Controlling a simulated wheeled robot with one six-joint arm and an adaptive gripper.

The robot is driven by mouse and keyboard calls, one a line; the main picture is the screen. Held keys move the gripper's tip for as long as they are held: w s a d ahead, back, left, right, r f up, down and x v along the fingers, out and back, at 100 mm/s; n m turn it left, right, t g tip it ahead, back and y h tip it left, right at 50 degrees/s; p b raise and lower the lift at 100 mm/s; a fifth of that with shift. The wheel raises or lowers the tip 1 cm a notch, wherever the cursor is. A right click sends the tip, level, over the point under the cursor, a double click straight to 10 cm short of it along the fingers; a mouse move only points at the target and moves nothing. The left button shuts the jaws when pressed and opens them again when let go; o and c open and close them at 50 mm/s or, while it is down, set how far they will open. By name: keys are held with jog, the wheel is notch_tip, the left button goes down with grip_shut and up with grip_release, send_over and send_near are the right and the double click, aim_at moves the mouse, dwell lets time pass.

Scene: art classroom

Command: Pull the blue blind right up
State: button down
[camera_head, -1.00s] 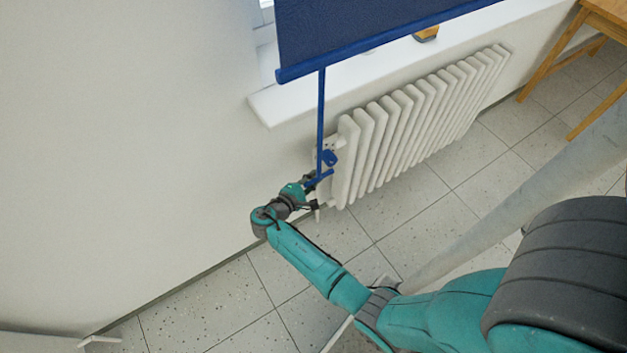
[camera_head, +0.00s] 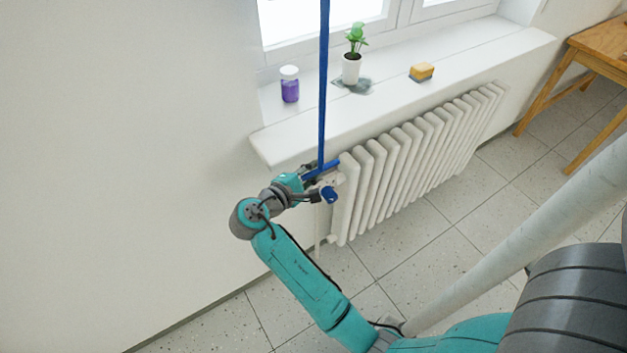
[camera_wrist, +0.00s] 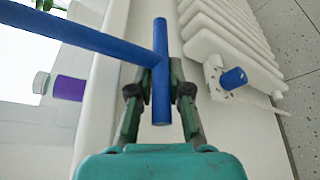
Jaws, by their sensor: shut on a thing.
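The blue blind's cloth is out of view above the head view. Its blue pull rod (camera_head: 323,90) hangs down past the window and sill, ending in a short blue crossbar (camera_head: 324,169). My gripper (camera_head: 313,177) is shut on that crossbar, beside the near end of the sill. In the wrist view the crossbar (camera_wrist: 161,40) passes between my two fingers (camera_wrist: 160,92), and the rod (camera_wrist: 85,36) runs off to the upper left.
On the white sill (camera_head: 440,90) stand a purple jar (camera_head: 290,85), a potted plant (camera_head: 351,68) and a yellow-blue sponge (camera_head: 421,72). A white radiator (camera_head: 420,160) with a blue valve knob (camera_head: 329,195) is close to my gripper. A wooden table (camera_head: 600,48) stands right.

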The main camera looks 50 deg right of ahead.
jog(key=shift+s+d+r, duration=0.1)
jog(key=shift+s+r, duration=0.1)
jog(key=shift+r, duration=0.1)
jog(key=c, duration=1.1)
grip_release()
jog(key=shift+c, duration=0.2)
jog(key=shift+a+r, duration=0.1)
jog(key=shift+a, duration=0.15)
jog(key=v, duration=1.1)
jog(key=shift+a, duration=0.3)
